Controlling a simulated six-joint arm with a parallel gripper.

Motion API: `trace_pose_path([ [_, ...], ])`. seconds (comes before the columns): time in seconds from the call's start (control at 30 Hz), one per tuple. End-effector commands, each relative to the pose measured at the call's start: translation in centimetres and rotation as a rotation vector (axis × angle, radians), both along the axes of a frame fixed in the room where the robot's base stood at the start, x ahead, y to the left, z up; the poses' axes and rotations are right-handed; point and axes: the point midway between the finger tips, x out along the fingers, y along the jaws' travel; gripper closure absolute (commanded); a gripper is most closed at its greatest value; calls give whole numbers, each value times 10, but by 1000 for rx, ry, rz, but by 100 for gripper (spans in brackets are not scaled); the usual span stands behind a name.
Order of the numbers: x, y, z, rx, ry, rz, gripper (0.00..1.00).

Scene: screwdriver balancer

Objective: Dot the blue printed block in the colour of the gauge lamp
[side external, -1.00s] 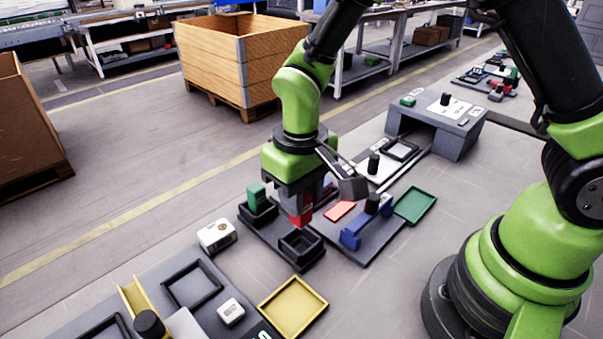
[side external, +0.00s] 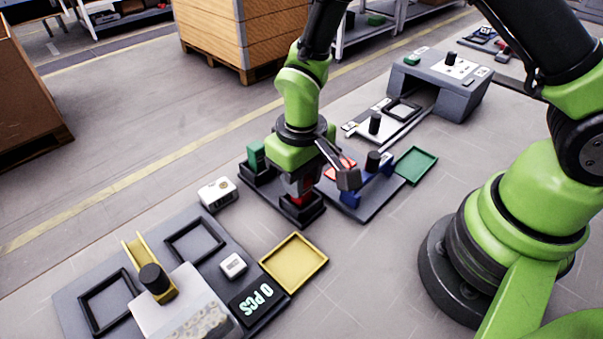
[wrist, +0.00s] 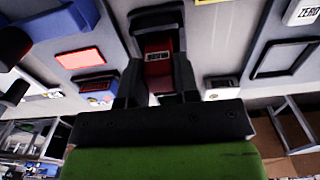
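My gripper (side external: 303,188) points down at the black square holder (side external: 313,213). It is shut on a red block (side external: 303,197), whose lower end is at or inside the holder. In the wrist view the red block (wrist: 158,68) has a dark label and sits between the fingers. A green block (side external: 256,155) stands in the far holder.
A red panel (side external: 338,170) lies beside the blue piece. A green tray (side external: 416,165) and yellow tray (side external: 294,263) lie on the table. A white box (side external: 217,194) stands at left, above a panel with a "0 PCS" display (side external: 250,303). Table between the yellow tray and my base is clear.

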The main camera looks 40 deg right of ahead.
Motion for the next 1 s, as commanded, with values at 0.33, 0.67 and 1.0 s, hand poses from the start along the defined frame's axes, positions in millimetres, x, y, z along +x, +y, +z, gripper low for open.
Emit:
trace_pose_path([
  [0.33, 0, 0, 0, 0, 0, 0, 41],
  [0.67, 1, 0, 34, 2, -8, 0, 41],
  [1.0, 1, 0, 91, 1, -4, 0, 41],
])
